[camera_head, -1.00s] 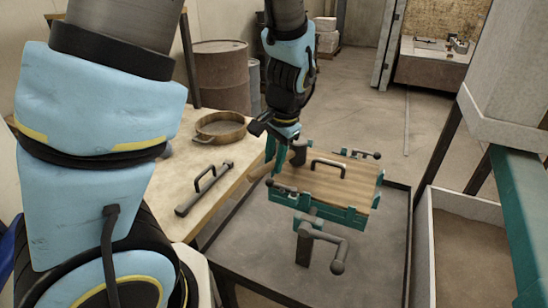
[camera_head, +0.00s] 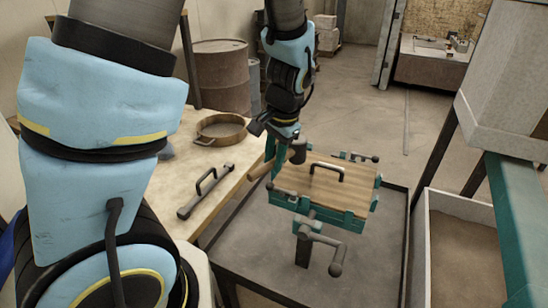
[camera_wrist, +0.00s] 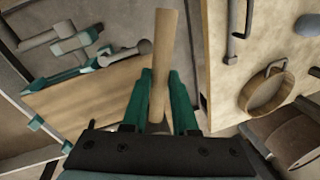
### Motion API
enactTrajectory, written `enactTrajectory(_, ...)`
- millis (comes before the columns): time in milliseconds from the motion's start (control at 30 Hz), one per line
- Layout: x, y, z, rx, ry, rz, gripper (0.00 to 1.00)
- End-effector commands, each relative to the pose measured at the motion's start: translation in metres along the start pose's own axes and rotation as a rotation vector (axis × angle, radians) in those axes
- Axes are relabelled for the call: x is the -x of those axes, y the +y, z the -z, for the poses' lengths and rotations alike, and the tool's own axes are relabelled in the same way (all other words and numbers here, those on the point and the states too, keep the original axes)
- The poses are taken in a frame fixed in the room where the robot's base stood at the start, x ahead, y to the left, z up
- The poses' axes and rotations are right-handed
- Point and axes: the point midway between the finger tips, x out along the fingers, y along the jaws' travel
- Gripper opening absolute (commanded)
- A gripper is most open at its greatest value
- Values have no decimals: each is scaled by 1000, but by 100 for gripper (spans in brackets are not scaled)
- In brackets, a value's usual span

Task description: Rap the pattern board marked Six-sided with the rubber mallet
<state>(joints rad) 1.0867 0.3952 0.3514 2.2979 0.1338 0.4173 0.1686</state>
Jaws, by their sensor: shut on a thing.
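My gripper (camera_head: 275,158) is shut on the wooden handle of the rubber mallet (camera_head: 260,171). The mallet's dark head (camera_head: 297,151) is at the left far corner of the pattern board (camera_head: 345,186), seemingly just above it; contact cannot be told. In the wrist view the mallet handle (camera_wrist: 163,60) stands between the green fingers (camera_wrist: 160,105), and the board (camera_wrist: 90,100) lies to the left. No Six-sided marking is legible.
A workbench (camera_head: 165,215) at left holds a round wooden-rimmed sieve (camera_head: 220,129) and a dark bar with a handle (camera_head: 205,190). A crank (camera_head: 338,255) projects in front of the frame. A sand-filled bin (camera_head: 460,250) stands at right. Barrels (camera_head: 220,75) stand behind.

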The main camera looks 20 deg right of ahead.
Motion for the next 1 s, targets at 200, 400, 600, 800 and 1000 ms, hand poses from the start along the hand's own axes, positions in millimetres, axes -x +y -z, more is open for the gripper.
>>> enactTrajectory(200,0,0,0,1,2,0,0)
enactTrajectory(400,-4,1,0,1,1,0,0)
enactTrajectory(600,-21,4,0,0,1,1,0)
enactTrajectory(800,-29,6,0,1,2,0,0)
enactTrajectory(1000,-21,4,0,1,2,0,0)
